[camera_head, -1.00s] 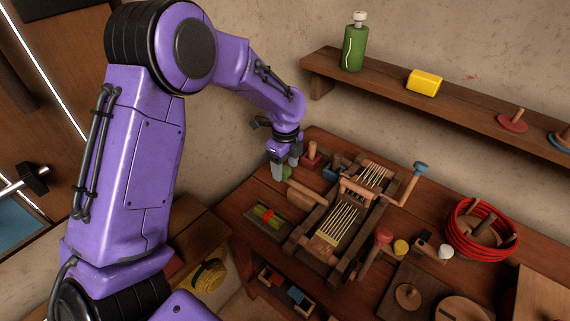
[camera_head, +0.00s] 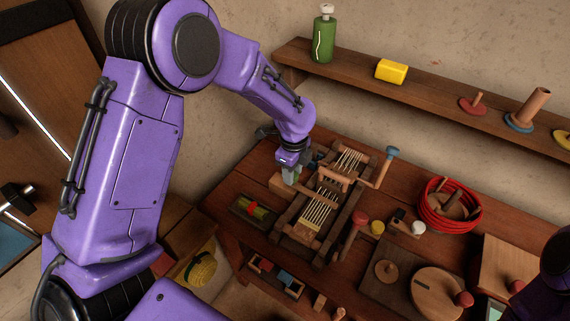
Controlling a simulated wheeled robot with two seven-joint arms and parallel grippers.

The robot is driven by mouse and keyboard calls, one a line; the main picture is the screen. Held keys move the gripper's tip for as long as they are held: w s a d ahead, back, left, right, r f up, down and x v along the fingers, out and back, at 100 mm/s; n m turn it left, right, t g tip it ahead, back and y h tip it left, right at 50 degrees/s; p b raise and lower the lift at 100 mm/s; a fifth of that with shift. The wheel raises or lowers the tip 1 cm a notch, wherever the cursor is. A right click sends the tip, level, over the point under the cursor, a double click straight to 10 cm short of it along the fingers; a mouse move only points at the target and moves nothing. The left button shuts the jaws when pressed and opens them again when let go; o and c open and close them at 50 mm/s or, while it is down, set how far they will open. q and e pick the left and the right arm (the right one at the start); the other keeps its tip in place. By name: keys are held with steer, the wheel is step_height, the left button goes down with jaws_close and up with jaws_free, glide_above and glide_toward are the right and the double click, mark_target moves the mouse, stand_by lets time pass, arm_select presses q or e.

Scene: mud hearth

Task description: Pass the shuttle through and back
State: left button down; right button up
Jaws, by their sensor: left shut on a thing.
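The loom (camera_head: 300,238), a dark wooden frame with pale threads, stands on the table in the middle of the head view. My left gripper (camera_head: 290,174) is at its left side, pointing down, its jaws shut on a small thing. A little green shows between the fingers; I take this to be the shuttle, but most of it is hidden. A pale wooden block (camera_head: 281,188) sits just below the fingers at the loom's left edge; I cannot tell whether they touch. My right gripper is not in view.
A tray (camera_head: 238,212) with a green and red piece lies left of the loom. A blue-topped crank handle (camera_head: 392,153) rises at its right. A red coil (camera_head: 424,212), pegs and round boards fill the table's right. A shelf (camera_head: 430,97) runs behind.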

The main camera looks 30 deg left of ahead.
arm_select(q)
steer(key=c, duration=0.7)
jaws_free()
